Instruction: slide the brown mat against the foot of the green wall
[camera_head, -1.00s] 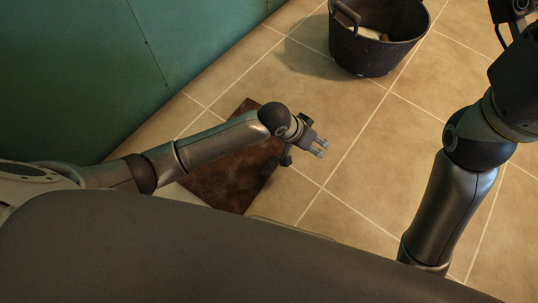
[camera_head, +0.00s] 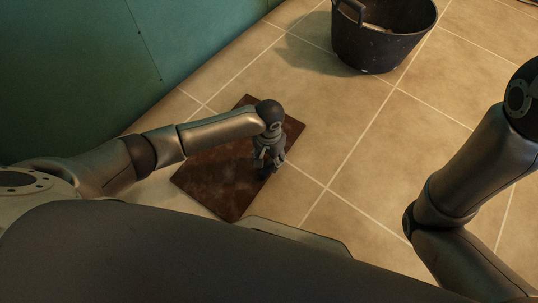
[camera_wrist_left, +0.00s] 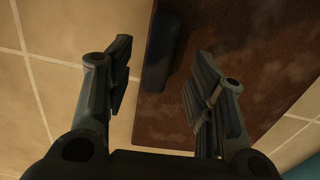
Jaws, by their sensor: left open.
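The brown mat (camera_head: 215,180) lies flat on the tiles below my left arm. A strip of floor separates it from the foot of the green wall (camera_head: 75,70). My left gripper (camera_head: 268,166) points down over the mat's right edge, open. In the left wrist view, the brown mat (camera_wrist_left: 255,50) runs under the right finger, and its edge passes between the open fingers of my gripper (camera_wrist_left: 160,75). A dark bar, like a handle, (camera_wrist_left: 163,50) lies along that edge between the fingers, not gripped. My right gripper is out of view.
A black bucket (camera_head: 385,45) with something pale inside stands on the floor at the upper right. My right arm is at the right edge. The tiles between the mat and the bucket are clear.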

